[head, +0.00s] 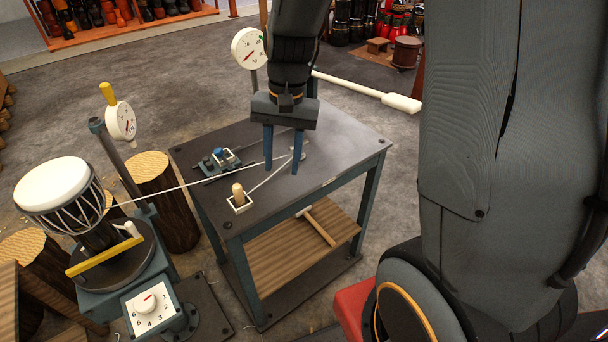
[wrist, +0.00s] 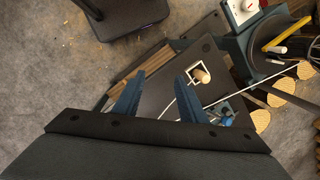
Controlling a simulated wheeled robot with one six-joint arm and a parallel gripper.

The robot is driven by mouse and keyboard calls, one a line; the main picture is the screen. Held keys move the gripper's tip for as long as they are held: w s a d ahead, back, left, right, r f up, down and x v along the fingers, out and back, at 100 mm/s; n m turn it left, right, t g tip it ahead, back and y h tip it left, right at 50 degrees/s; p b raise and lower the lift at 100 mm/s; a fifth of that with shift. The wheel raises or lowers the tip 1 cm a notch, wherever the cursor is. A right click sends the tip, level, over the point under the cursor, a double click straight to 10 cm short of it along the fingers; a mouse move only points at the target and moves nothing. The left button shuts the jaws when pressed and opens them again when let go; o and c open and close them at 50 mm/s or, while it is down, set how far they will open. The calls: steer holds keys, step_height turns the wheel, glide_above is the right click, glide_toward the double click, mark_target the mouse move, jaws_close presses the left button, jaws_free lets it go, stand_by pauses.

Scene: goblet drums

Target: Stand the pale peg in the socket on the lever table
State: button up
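The pale peg (head: 238,191) stands roughly upright in the white square socket (head: 240,206) near the front left corner of the lever table (head: 335,150). The peg (wrist: 202,76) and socket (wrist: 190,71) also show in the wrist view; the peg's foot is inside the white frame, but its depth is hidden. My gripper (head: 283,168) is open and empty above the tabletop, right of the peg and apart from it. Its two blue fingers show spread in the wrist view (wrist: 160,85), with the peg beyond and right of them.
A small clamp device with a blue knob (head: 218,160) sits on the tabletop behind the socket. A thin rod runs across to the goblet drum stand (head: 112,255) at left. A white-handled lever (head: 400,102) and dial (head: 248,48) rise behind. A mallet (head: 318,226) lies on the lower shelf.

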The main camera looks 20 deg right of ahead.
steer(key=s+d+n, duration=0.2)
steer(key=s+n, duration=0.1)
steer(key=s, duration=0.1)
steer(key=s+d+n+t+h, duration=0.1)
steer(key=s+d+n, duration=0.1)
steer(key=s, duration=0.2)
steer(key=shift+s+n+t, duration=0.25)
steer(key=shift+n+t, duration=0.05)
steer(key=shift+n, duration=0.1)
stand_by(0.5)
